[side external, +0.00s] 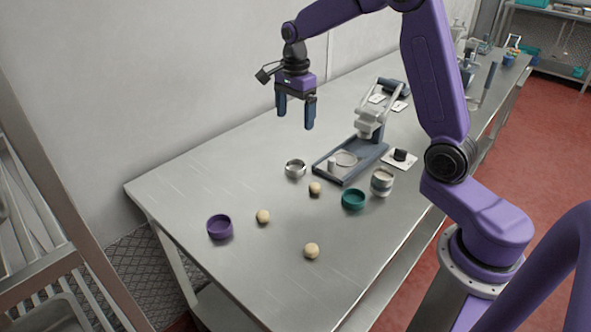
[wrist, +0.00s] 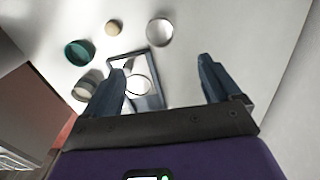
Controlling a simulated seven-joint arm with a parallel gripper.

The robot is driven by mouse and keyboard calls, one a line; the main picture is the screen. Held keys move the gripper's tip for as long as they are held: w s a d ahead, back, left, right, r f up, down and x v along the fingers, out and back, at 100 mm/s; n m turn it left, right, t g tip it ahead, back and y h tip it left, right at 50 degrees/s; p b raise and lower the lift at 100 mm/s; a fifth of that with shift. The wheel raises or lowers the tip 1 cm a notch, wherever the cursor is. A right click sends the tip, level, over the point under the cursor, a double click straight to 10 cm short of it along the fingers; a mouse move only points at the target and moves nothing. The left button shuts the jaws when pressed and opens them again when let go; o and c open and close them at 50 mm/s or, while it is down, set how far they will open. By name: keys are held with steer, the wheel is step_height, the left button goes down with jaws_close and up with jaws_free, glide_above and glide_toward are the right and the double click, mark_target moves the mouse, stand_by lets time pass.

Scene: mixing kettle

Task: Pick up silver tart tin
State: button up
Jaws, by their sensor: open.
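The silver tart tin (side external: 295,169) sits on the steel table near its middle, left of the press. It also shows in the wrist view (wrist: 159,32), beyond and between my fingers. My gripper (side external: 296,111) is open and empty, pointing down, well above the table and above the tin's height. In the wrist view its two blue fingers (wrist: 165,82) are spread apart. Nothing is between them at their own height.
A press with a dark base (side external: 350,160) stands right of the tin. A teal tin (side external: 353,199), a purple tin (side external: 220,227), a stack of tins (side external: 382,182) and dough balls (side external: 263,216) lie around. The table's left back is clear.

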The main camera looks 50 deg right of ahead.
mark_target(295, 162)
step_height(295, 162, down, 16)
steer(key=shift+r, duration=0.25)
stand_by(0.4)
steer(key=c, duration=1.1)
